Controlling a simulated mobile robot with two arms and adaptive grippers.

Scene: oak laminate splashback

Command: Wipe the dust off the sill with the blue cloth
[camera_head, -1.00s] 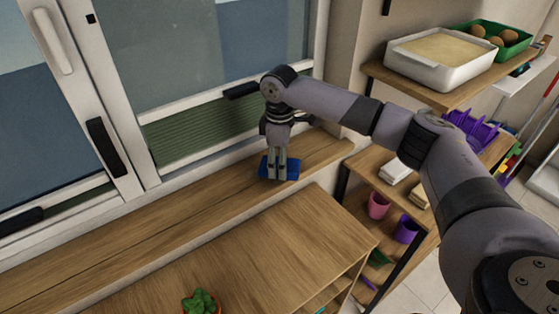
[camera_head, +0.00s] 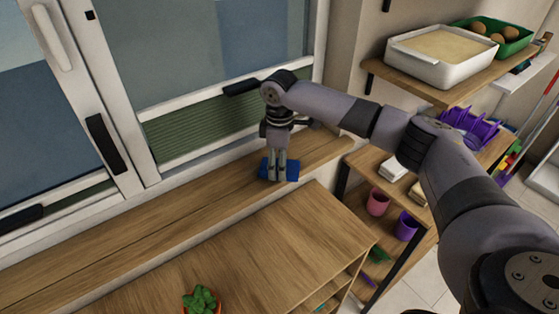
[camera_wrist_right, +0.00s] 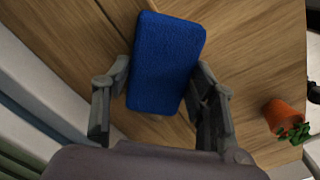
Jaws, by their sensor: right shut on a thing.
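The blue cloth (camera_head: 292,170) is a small flat block at the right part of the wooden sill (camera_head: 150,215), below the window. My right gripper (camera_head: 277,178) points down and is shut on the cloth. In the right wrist view the blue cloth (camera_wrist_right: 166,62) sits between the two fingers of my right gripper (camera_wrist_right: 160,95). The cloth appears to be at the sill's surface; whether it touches is hard to tell. I cannot make out dust on the sill. My left gripper is not in view.
A wooden cabinet top (camera_head: 240,235) stands in front of the sill, with a potted plant (camera_head: 201,299) at its near edge. Shelves at the right hold a white tray (camera_head: 440,55), a green crate (camera_head: 500,35), a purple rack (camera_head: 468,127) and cups. A window handle (camera_head: 242,88) is near my right wrist.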

